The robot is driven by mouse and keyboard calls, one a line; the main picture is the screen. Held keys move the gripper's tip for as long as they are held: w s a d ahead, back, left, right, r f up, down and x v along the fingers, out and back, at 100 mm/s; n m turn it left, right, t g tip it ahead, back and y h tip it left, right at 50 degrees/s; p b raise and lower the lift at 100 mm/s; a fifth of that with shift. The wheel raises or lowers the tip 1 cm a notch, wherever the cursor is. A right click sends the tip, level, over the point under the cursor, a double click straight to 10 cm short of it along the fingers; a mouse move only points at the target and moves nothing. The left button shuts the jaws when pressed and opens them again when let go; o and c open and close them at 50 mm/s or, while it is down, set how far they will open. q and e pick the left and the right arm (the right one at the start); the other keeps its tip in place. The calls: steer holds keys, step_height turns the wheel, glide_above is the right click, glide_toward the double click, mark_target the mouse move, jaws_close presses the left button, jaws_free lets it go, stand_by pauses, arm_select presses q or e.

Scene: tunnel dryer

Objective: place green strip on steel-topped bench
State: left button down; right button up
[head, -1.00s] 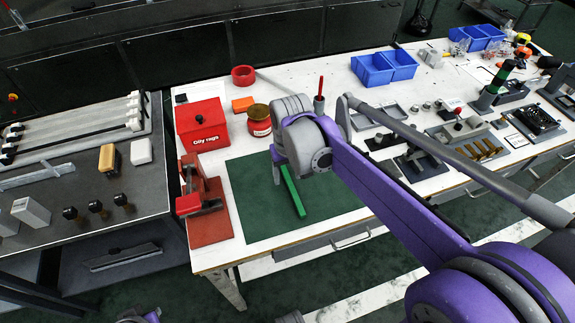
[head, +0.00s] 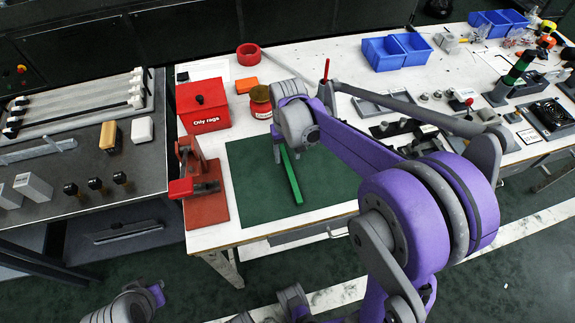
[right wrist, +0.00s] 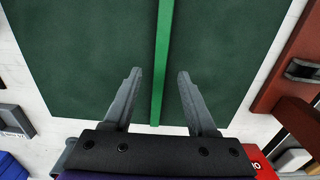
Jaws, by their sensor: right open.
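A green strip (head: 291,180) lies on a dark green mat (head: 252,205) on the white-topped bench. In the right wrist view the strip (right wrist: 162,55) runs between the two fingers of my right gripper (right wrist: 159,76). That gripper is open, with a gap on each side of the strip. In the head view my right gripper (head: 277,146) is over the strip's far end and partly hidden by its own wrist. The steel-topped bench (head: 85,165) stands at the left, with a dark grey top. My left gripper is not in view.
The steel top holds an orange-brown block (head: 108,137), a white block (head: 142,129), black-capped knobs and a rail fixture. Blue bins (head: 397,52) are further back.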

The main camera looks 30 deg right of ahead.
mark_target(288, 164)
step_height(288, 164, down, 4)
steer(key=shift+r, duration=0.15)
steer(key=shift+s, duration=0.1)
jaws_close()
